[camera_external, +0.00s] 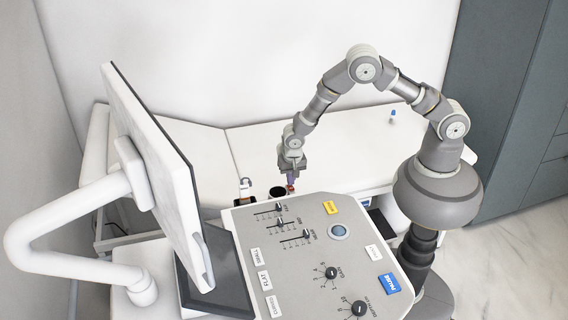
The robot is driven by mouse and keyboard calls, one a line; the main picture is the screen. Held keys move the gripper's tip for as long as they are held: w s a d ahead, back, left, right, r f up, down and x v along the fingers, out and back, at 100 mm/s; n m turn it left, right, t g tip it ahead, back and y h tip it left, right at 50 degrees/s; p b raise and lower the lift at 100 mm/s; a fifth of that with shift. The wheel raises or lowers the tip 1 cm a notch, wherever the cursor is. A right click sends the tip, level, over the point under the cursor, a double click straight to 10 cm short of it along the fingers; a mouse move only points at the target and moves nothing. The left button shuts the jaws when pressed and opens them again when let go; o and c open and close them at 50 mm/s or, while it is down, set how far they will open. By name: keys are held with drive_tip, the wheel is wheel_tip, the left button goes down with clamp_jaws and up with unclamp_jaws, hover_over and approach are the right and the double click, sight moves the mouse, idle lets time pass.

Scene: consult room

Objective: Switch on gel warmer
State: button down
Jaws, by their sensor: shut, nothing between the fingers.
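My gripper (291,180) points down at the back edge of the console and is shut with nothing in it. Its fingertips are at or just above a small red part (291,188), which looks like a switch; I cannot tell whether they touch it. Just left of it is a round dark opening (277,193), perhaps a cup of the gel warmer. A white bottle (245,184) stands upright in a dark holder further left. The warmer's body is mostly hidden behind the console, and I cannot see whether it is on.
The grey console (300,260) has sliders, knobs, a trackball (338,232) and yellow and blue buttons. A monitor (150,170) on a white arm stands at the left. Behind is a white couch (340,140) with a small blue-capped bottle (392,116).

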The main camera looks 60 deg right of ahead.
drive_tip(key=shift+s+f, duration=0.15)
drive_tip(key=shift+s, duration=0.1)
drive_tip(key=shift+s+a, duration=0.45)
drive_tip(key=shift+a, duration=0.15)
wheel_tip(320, 180, up, 14)
drive_tip(key=s+a+p, duration=0.1)
drive_tip(key=a+p, duration=0.1)
drive_tip(key=p, duration=0.2)
drive_tip(key=shift+s, duration=0.4)
